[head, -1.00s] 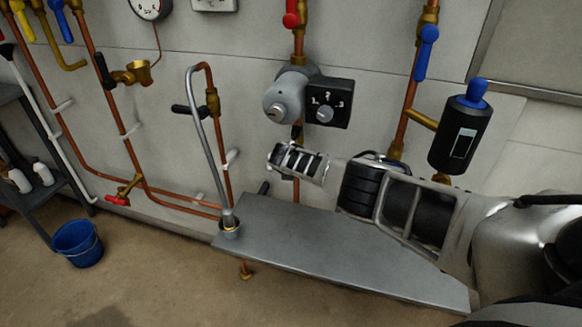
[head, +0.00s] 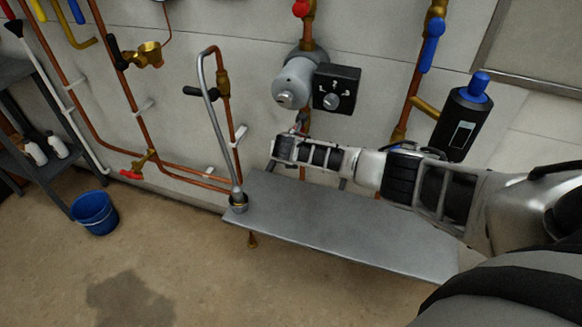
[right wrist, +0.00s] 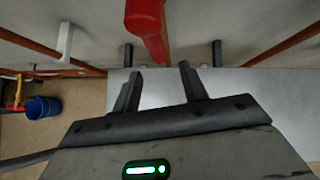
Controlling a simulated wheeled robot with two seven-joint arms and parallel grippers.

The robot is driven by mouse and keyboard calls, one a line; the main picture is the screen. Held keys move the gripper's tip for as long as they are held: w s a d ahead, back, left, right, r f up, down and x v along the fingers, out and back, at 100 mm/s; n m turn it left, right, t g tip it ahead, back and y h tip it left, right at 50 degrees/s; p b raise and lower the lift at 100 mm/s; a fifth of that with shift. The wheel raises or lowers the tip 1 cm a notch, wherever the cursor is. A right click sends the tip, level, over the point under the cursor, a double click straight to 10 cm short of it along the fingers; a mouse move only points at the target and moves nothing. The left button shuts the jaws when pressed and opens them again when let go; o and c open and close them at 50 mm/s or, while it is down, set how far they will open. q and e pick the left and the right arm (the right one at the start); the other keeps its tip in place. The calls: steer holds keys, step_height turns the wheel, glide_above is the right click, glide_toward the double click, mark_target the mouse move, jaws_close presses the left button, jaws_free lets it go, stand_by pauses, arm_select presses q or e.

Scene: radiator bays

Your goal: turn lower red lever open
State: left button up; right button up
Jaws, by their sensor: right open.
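A large red lever (right wrist: 147,22) hangs in from the top of the right wrist view, its lower end close beyond the fingertips of my right gripper (right wrist: 160,72). The gripper's dark fingers are apart and nothing shows held between them. In the head view my right gripper (head: 275,150) is below the grey valve, in front of the wall pipe, and this lever cannot be made out there. Another red lever (head: 301,9) is at the top of the head view, and a small red handle (head: 131,175) is low on the left pipes. My left gripper is not in view.
A grey shelf (head: 310,218) lies below my right arm, with a grey bent tube (head: 211,110) standing at its left end. A grey valve (head: 293,82) and black dial box (head: 336,88) sit above the gripper. A blue bucket (head: 95,212) stands on the floor.

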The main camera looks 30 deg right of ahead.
steer(key=s+a, duration=0.6)
steer(key=s, duration=0.1)
steer(key=shift+s, duration=0.15)
stand_by(0.3)
steer(key=s+a+f+m+g+y, duration=0.15)
steer(key=s+a+m+y, duration=0.35)
steer(key=s+a+m, duration=0.7)
steer(key=s+d+r+m+g, duration=0.1)
steer(key=s+r+m, duration=0.2)
steer(key=s+m, duration=0.25)
steer(key=s+d+r+m+y, duration=0.1)
steer(key=s+r+m, duration=0.25)
steer(key=s, duration=0.35)
steer(key=s+r+m+g, duration=0.1)
steer(key=s+r+m, duration=0.1)
steer(key=s+m, duration=0.4)
steer(key=w+a+f+t+y, duration=0.1)
steer(key=w+a+f+t, duration=0.1)
steer(key=f, duration=0.3)
steer(key=w+a+f+n+t+y, duration=0.1)
steer(key=w+a+f+t, duration=0.1)
steer(key=w+f+t, duration=0.2)
steer(key=shift+a+f+t, duration=0.3)
steer(key=shift+f+t, duration=0.05)
steer(key=shift+f, duration=0.05)
